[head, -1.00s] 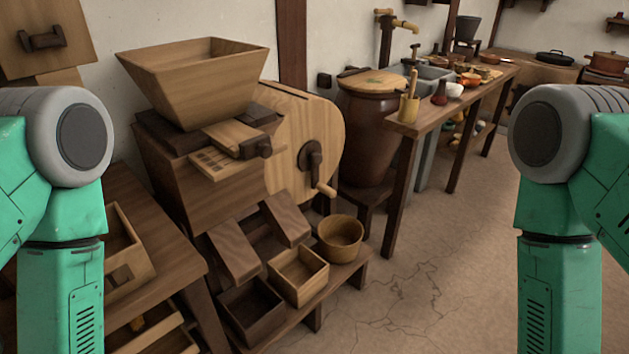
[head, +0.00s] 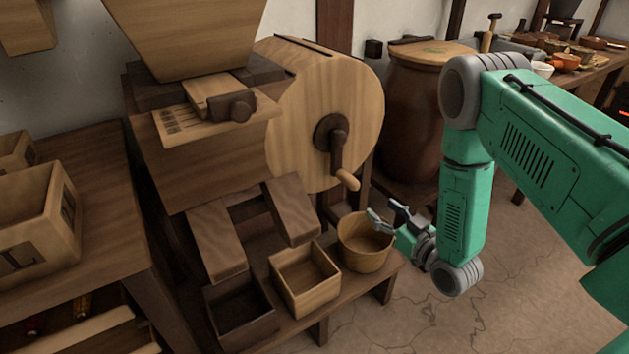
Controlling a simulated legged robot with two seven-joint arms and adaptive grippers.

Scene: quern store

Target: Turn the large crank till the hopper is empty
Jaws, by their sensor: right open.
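The large crank (head: 336,148) is a dark arm with a pale wooden handle (head: 347,179), set on the round wooden drum face (head: 300,110) of the mill. The handle points down and to the right. The wooden hopper (head: 190,35) stands on top of the mill at upper left; its upper part is cut off and its inside is hidden. My right gripper (head: 386,216) is open and empty, below and right of the crank handle, over the edge of the round wooden tub. It is apart from the handle. My left gripper is out of view.
A round tub (head: 365,255), a pale square box (head: 305,290) and a dark box (head: 240,315) stand on the low bench under the mill. A big brown lidded jar (head: 415,105) stands behind my right arm. A table with boxes is at left.

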